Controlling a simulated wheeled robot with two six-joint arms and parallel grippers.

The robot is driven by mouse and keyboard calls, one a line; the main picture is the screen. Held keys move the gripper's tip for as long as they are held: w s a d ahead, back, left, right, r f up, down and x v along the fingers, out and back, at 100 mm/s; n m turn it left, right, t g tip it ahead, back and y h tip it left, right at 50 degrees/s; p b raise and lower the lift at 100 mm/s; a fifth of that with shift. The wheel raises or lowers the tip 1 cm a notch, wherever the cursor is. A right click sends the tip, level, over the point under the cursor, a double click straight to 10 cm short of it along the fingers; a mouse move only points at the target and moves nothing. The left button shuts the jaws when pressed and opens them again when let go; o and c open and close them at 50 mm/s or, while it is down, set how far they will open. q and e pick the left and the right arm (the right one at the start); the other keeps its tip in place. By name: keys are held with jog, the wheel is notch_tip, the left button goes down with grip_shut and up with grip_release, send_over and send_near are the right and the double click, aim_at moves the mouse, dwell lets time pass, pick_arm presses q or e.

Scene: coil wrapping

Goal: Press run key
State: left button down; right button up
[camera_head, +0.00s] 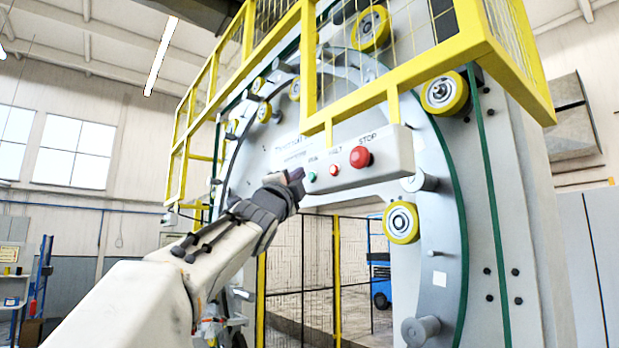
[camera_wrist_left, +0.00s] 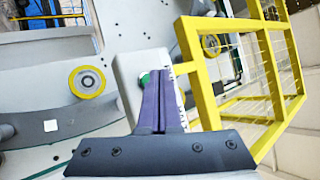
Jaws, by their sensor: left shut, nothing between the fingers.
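The control panel (camera_head: 391,152) is a light grey box on the front of the wrapping machine. It carries a small green button (camera_head: 312,177), under a label too small to read surely, a small red button (camera_head: 334,170) and a large red STOP button (camera_head: 361,157). My left gripper (camera_head: 298,175) is shut and empty, its purple fingertips just left of the green button. In the left wrist view the fingers (camera_wrist_left: 160,76) partly cover the green button (camera_wrist_left: 145,79) on the panel (camera_wrist_left: 128,66). I cannot tell whether they touch it. My right gripper is out of view.
A yellow guard frame (camera_head: 365,107) with wire mesh overhangs the panel. Yellow rollers (camera_head: 402,222) line the ring of the machine. A grey peg (camera_head: 420,181) sticks out right of the panel. The space below the panel is open, with a fence behind.

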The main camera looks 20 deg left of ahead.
pick_arm(q)
jog(key=shift+w+d, duration=0.1)
dwell(0.3)
jog(key=shift+w+d, duration=0.2)
